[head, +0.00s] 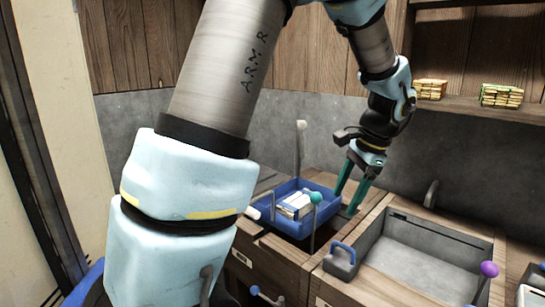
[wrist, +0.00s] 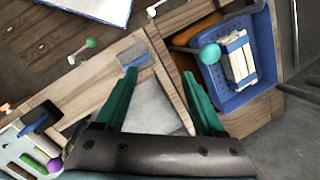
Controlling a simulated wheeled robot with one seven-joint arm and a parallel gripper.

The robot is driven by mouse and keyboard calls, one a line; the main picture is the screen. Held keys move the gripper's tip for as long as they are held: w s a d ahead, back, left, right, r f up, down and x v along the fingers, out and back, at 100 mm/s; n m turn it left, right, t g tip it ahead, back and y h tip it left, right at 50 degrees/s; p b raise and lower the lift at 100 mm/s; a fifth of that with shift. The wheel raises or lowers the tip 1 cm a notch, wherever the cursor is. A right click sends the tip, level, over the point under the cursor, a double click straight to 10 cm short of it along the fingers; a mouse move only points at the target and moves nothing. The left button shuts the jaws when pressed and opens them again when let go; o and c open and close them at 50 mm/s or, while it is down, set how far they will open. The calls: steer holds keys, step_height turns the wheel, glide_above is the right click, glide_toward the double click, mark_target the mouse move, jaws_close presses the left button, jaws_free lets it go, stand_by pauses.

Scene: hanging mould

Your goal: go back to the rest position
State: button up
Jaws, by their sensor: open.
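My gripper (head: 353,190) is open and empty, with two green fingers pointing down over the wooden counter beside the blue tray. In the wrist view its fingers (wrist: 160,95) are spread wide with nothing between them. The blue tray (head: 272,222) stands left of the fingers and holds a bundle of pale sticks with blue bands (head: 298,203). The tray also shows at the upper right of the wrist view (wrist: 262,50). My upper arm hides part of the counter at the left.
A grey recessed basin (head: 425,258) is right of the gripper. Upright posts with a teal ball (head: 316,197) and a purple ball (head: 489,269) rise at the front. A grey block with a blue handle (head: 342,260) sits at the counter front. A wooden shelf (head: 470,103) holds small stacks.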

steer(key=s+a+f+n+h, duration=0.1)
steer(key=s+a+f+n, duration=0.1)
steer(key=a+n, duration=0.5)
steer(key=s+a+f+n+h, duration=0.2)
steer(key=a+n, duration=0.5)
steer(key=a, duration=0.9)
steer(key=shift+s+a+f, duration=0.25)
steer(key=shift+f, duration=0.15)
stand_by(1.2)
